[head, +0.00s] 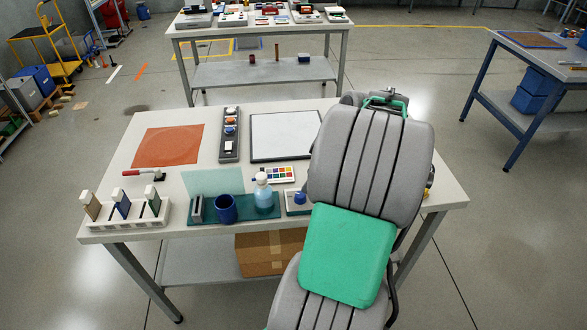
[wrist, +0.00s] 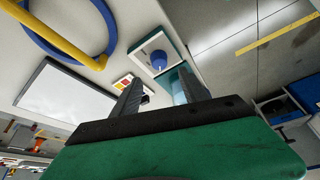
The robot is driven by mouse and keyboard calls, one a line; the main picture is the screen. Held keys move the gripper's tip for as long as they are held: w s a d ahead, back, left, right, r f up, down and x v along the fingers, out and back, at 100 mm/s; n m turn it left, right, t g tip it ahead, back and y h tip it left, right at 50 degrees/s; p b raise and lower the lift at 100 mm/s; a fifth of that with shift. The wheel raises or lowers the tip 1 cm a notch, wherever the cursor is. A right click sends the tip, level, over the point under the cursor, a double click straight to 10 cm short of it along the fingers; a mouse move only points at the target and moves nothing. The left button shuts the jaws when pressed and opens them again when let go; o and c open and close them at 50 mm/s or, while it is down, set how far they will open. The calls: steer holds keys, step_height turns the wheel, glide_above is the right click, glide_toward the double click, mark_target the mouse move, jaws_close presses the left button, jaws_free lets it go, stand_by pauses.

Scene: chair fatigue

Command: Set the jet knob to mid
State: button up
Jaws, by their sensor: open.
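A blue knob (head: 300,198) on a white-topped box stands at the table's front edge, partly beside my arm in the head view. It also shows in the wrist view, the blue knob (wrist: 159,61) on its white plate, beyond my fingertips. I cannot read any label or setting, so I cannot tell for sure that it is the jet knob. My gripper (wrist: 163,88) is open, its two dark fingers apart with nothing held between them. The fingers are apart from the knob in the picture. In the head view my arm hides the fingers.
A blue cup (head: 226,209) and a pale blue bottle (head: 263,193) stand left of the box. A colour chart (head: 274,174) and a framed white board (head: 286,136) lie behind. A yellow bar (wrist: 62,38) and blue ring (wrist: 99,12) show close by in the wrist view.

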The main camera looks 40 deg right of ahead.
mark_target(301, 194)
steer(key=x, duration=0.7)
steer(key=shift+s+d+f, duration=0.1)
steer(key=shift+s+f, duration=0.05)
steer(key=shift+f, duration=0.2)
steer(key=shift+c, duration=0.3)
jaws_close()
